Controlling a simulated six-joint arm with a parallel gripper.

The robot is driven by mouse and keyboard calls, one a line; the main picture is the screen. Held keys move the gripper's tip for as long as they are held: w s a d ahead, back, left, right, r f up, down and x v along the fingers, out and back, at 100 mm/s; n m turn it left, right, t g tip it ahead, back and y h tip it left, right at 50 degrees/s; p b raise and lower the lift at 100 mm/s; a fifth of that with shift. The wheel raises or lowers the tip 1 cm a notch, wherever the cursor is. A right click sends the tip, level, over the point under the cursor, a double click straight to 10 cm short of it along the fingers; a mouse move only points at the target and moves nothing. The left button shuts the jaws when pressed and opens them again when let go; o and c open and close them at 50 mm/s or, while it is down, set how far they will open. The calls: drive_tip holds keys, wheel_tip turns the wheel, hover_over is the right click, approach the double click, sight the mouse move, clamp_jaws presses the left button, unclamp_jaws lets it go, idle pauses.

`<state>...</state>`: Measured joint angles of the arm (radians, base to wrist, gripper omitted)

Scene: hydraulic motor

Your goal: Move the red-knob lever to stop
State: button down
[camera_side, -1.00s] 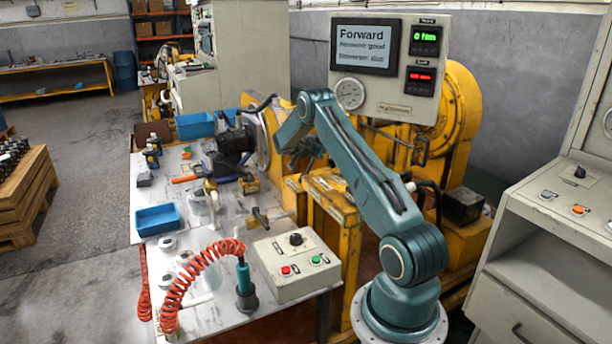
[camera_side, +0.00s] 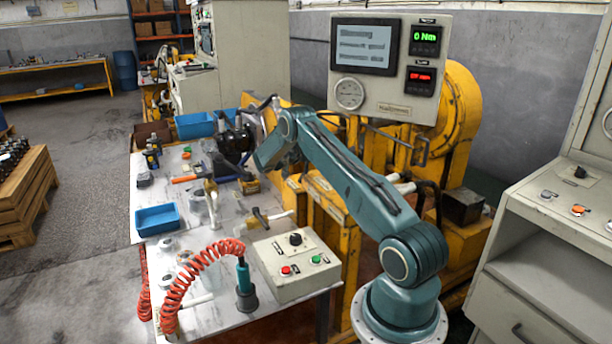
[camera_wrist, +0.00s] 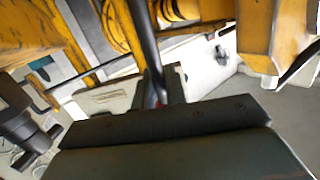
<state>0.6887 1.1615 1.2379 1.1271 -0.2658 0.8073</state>
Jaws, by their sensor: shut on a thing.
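In the wrist view, a dark lever rod (camera_wrist: 146,45) comes down from the top edge to my gripper (camera_wrist: 160,88). My gripper is shut on the lever's end. A small patch of red, the knob (camera_wrist: 157,101), shows between the jaws; the rest of it is hidden. In the side view, my wrist is bent down beside the black motor on the yellow stand, and the jaws and knob cannot be made out there. The screen (camera_side: 363,45) shows three lines; the top word is blurred.
The bench (camera_side: 160,185) holds tools, a blue tray (camera_side: 158,220) and a grey control box (camera_side: 292,264). A red coiled hose (camera_side: 190,275) stands at its front. Yellow frame parts (camera_wrist: 270,30) are close around my gripper in the wrist view.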

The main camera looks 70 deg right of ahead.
drive_tip(key=shift+w+a+n+h, duration=0.4)
drive_tip(key=shift+w+a+h, duration=0.2)
drive_tip(key=shift+a, duration=0.05)
drive_tip(key=c, duration=1.5)
unclamp_jaws()
drive_tip(key=shift+a, duration=0.1)
drive_tip(key=w+a, duration=0.1)
drive_tip(key=a, duration=0.8)
drive_tip(key=w+a, duration=0.1)
drive_tip(key=a, duration=0.3)
drive_tip(key=shift+w+a+r, duration=0.15)
drive_tip(key=shift+w+r, duration=0.05)
drive_tip(key=shift+w, duration=0.15)
